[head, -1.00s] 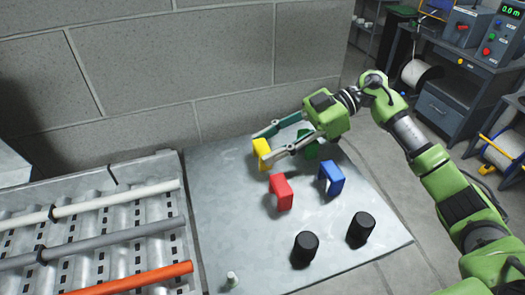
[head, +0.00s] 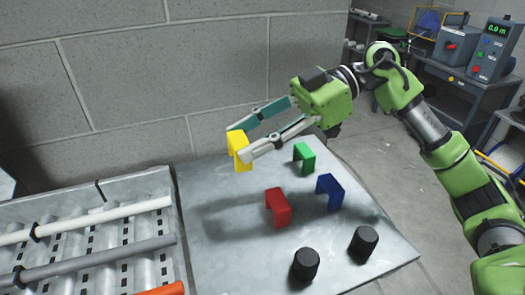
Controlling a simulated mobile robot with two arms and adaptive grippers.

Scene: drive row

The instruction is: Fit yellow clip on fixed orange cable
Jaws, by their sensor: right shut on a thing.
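The yellow clip (head: 239,150) is a small U-shaped piece with its opening downward. My right gripper (head: 238,142) is shut on it and holds it above the grey metal table, near the wall. The orange cable (head: 162,289) shows only as a short end at the bottom edge, on the ribbed tray (head: 100,195) at the left. The clip is apart from the cable, up and to the right of it. My left gripper is not in view.
Green (head: 304,157), red (head: 278,206) and blue (head: 330,191) clips stand on the table (head: 215,235). Two black cylinders (head: 305,264) (head: 362,243) stand at its front. White (head: 95,217) and grey (head: 100,260) cables lie on the tray. A block wall (head: 150,100) closes the back.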

